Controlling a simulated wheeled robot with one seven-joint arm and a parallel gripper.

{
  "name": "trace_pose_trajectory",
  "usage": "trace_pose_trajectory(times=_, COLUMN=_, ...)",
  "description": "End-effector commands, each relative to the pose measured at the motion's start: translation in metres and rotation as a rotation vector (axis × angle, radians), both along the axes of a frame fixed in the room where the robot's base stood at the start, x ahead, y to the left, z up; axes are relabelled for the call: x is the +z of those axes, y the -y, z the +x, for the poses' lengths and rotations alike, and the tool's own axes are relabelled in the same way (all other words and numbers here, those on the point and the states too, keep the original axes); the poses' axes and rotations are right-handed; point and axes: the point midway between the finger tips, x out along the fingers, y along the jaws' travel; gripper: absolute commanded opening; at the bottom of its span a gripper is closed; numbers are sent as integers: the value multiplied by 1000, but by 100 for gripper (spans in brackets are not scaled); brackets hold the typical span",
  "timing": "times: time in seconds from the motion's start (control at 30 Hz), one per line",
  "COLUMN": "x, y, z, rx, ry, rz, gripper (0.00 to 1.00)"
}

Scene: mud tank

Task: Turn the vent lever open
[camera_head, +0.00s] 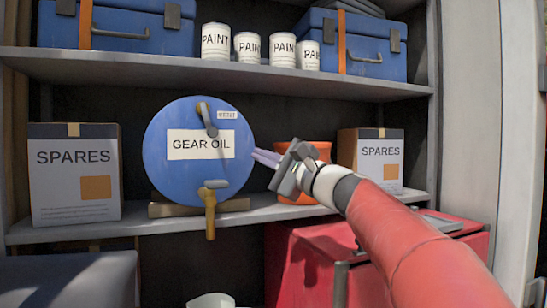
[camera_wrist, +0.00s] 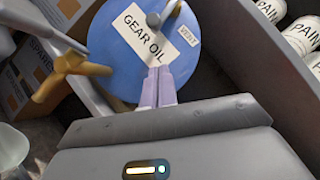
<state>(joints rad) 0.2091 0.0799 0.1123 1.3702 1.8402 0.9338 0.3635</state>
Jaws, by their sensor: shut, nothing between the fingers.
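The vent lever (camera_head: 207,119) is a dark grey handle with a tan knob, near the top of the blue gear oil drum (camera_head: 165,172). It slants from upper left down to lower right, left of a small VENT label (camera_head: 227,115). In the wrist view the lever (camera_wrist: 163,14) shows at the top edge, partly cut off. My gripper (camera_head: 257,158) is shut and empty, its pale purple fingers at the drum's right side, below and right of the lever and apart from it. In the wrist view the fingertips (camera_wrist: 158,76) point at the drum face below the label.
A brass tap (camera_head: 210,205) sticks out low on the drum. SPARES boxes stand left (camera_head: 75,172) and right (camera_head: 372,158). An orange pot (camera_head: 312,152) is behind my gripper. The upper shelf (camera_head: 220,72) runs above the drum. A red chest (camera_head: 315,262) is below.

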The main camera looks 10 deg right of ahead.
Motion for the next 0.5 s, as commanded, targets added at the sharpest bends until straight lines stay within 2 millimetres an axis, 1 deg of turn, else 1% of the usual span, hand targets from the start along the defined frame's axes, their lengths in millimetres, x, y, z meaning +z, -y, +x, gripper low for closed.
trace_pose_trajectory(times=0.03, x=6, y=-10, z=8, rx=6, ry=-1, rz=1, gripper=0)
trace_pose_trajectory(times=0.23, x=18, y=-40, z=34, rx=4, ry=-2, rz=-1, gripper=0)
trace_pose_trajectory(times=0.33, x=27, y=-54, z=31, rx=3, ry=1, rz=-2, gripper=0)
trace_pose_trajectory(times=0.5, x=33, y=-68, z=30, rx=1, ry=0, rz=-2, gripper=0)
